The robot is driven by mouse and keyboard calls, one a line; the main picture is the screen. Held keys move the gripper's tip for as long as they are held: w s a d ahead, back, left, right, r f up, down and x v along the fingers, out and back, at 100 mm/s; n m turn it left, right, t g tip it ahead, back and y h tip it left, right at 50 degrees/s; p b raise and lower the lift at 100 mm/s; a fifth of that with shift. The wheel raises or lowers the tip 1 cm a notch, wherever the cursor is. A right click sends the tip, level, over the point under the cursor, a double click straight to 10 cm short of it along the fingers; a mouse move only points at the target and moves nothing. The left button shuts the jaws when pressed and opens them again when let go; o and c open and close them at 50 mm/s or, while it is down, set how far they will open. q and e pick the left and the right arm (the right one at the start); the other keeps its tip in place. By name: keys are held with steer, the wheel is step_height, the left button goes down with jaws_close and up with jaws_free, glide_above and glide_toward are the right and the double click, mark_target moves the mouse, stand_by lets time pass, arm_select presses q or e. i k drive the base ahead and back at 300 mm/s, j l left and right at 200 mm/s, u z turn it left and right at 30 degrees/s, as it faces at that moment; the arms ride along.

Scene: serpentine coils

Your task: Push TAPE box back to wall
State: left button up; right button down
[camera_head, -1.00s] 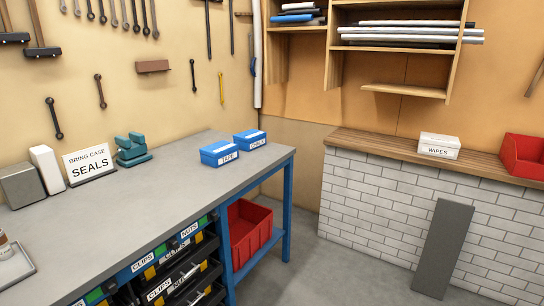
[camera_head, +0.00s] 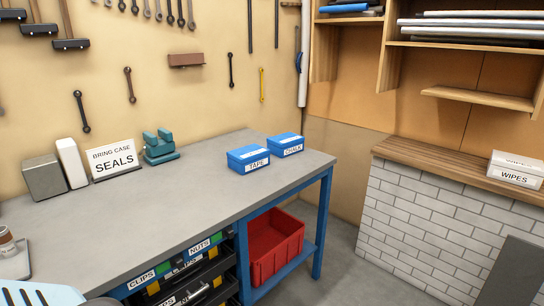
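The blue TAPE box (camera_head: 248,159) with a white label stands on the grey workbench (camera_head: 190,195), near its right end. The blue CHALK box (camera_head: 285,145) stands just behind and to the right of it. A strip of bare bench lies between the TAPE box and the tan wall (camera_head: 205,95). A pale blue piece with dark slots, apparently part of my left arm, shows at the bottom left corner. Neither gripper's fingers are in view.
A teal vise-like tool (camera_head: 160,147), a SEALS sign (camera_head: 113,159), a white block (camera_head: 72,163) and a grey block (camera_head: 44,177) stand along the bench's back left. A red bin (camera_head: 275,247) sits below. The bench's middle is clear.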

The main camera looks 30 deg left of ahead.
mark_target(244, 161)
steer(key=i, duration=3.85)
steer(key=u, duration=3.8)
